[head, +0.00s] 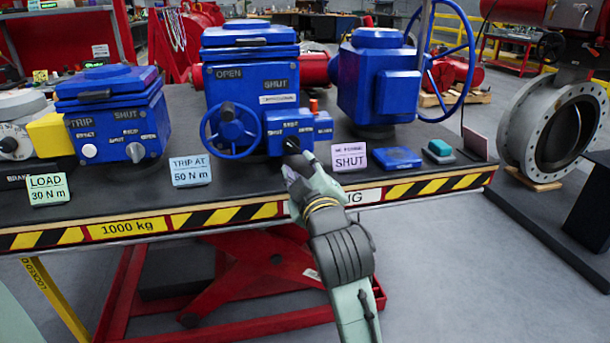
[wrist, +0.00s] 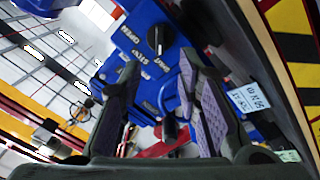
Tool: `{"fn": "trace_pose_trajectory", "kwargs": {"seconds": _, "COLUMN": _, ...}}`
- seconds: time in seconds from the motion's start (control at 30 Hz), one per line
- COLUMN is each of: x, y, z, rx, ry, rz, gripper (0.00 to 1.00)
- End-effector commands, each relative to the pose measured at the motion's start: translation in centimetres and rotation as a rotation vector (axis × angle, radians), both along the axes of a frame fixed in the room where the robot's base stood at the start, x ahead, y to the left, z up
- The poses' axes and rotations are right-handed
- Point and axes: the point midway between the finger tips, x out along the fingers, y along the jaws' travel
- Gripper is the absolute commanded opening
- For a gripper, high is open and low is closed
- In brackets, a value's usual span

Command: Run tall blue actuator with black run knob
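The tall blue actuator (head: 250,75) stands in the middle of the bench, marked OPEN and SHUT, with a blue handwheel (head: 231,130) on its front. A small blue control box (head: 283,122) projects at its lower right. The black run knob (head: 291,145) is on that box's face; the wrist view shows a black knob (wrist: 155,40) with OPEN, STOP and SHUT lettering around it. My gripper (head: 292,170) is just in front of and below the knob. In the wrist view my gripper (wrist: 159,72) has its fingers apart, with the knob beyond the tips and no visible contact.
A shorter blue actuator (head: 110,105) with white knobs stands left, and another (head: 380,80) with a large handwheel right. Cards reading TRIP AT 50 N m (head: 190,171) and SHUT (head: 349,157) flank my gripper. A striped edge (head: 230,214) runs along the bench front.

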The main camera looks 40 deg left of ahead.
Motion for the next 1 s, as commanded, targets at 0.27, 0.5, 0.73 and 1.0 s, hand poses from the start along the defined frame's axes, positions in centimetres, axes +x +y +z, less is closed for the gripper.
{"fn": "trace_pose_trajectory", "kwargs": {"seconds": 0.27, "x": -1.8, "y": -2.1, "z": 0.0, "rx": 0.000, "ry": 0.000, "rz": 0.000, "gripper": 0.31}}
{"fn": "trace_pose_trajectory", "kwargs": {"seconds": 0.5, "x": -1.8, "y": -2.2, "z": 0.0, "rx": -0.001, "ry": 0.001, "rz": 0.000, "gripper": 0.31}}
{"fn": "trace_pose_trajectory", "kwargs": {"seconds": 0.73, "x": -1.8, "y": -2.2, "z": 0.0, "rx": 0.000, "ry": 0.000, "rz": 0.000, "gripper": 0.31}}
{"fn": "trace_pose_trajectory", "kwargs": {"seconds": 1.0, "x": -4.5, "y": -0.1, "z": 3.7, "rx": 0.146, "ry": -0.046, "rz": 0.073, "gripper": 0.31}}
